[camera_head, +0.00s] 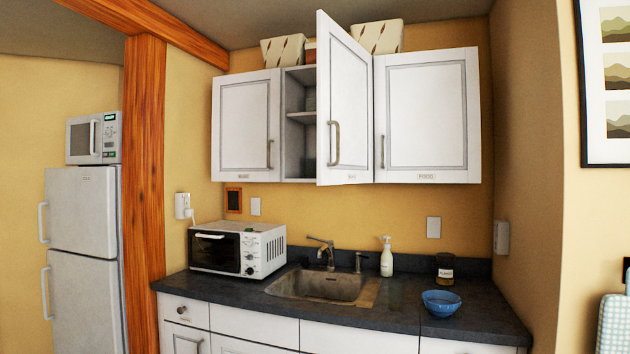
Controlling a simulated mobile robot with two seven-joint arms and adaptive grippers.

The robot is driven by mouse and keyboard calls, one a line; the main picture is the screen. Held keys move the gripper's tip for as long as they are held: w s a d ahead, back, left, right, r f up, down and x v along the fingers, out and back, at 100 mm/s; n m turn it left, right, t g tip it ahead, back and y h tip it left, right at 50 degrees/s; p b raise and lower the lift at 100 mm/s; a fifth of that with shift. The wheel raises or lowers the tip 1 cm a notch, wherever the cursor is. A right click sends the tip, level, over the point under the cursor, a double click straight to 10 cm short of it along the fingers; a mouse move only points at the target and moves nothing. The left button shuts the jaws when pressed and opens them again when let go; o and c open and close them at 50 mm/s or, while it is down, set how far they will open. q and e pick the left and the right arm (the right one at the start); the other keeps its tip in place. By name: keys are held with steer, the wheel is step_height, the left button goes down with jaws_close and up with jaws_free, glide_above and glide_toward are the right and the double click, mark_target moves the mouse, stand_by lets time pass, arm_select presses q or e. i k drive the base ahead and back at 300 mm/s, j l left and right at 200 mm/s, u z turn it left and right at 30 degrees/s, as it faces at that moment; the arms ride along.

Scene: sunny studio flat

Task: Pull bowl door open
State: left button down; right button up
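A row of white wall cabinets hangs above the counter. The middle cabinet door (344,101) stands swung out towards me, with its curved handle (335,143) on its left edge. Part of the cabinet inside (300,117), with a shelf, shows to its left. The small label on this door is too small to read. The left cabinet door (245,126) and the right cabinet door (427,116), labelled FOOD, are closed. Neither of my grippers is in view.
Below, the dark counter (400,300) holds a toaster oven (238,250), a sink (320,287), a soap bottle (387,257), a jar (445,269) and a blue bowl (441,303). Baskets (378,37) sit on the cabinets. A wooden post (144,190) and fridge (84,250) stand left.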

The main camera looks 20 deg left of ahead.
mark_target(345, 152)
steer(key=i+j+z, duration=0.1)
steer(key=j, duration=0.25)
steer(key=i+j+z, duration=0.1)
steer(key=i+j, duration=0.45)
steer(key=j, duration=0.2)
steer(key=i+j+z, duration=0.15)
steer(key=j, duration=0.2)
steer(key=i+j+z, duration=0.1)
steer(key=j, duration=0.3)
steer(key=i, duration=0.1)
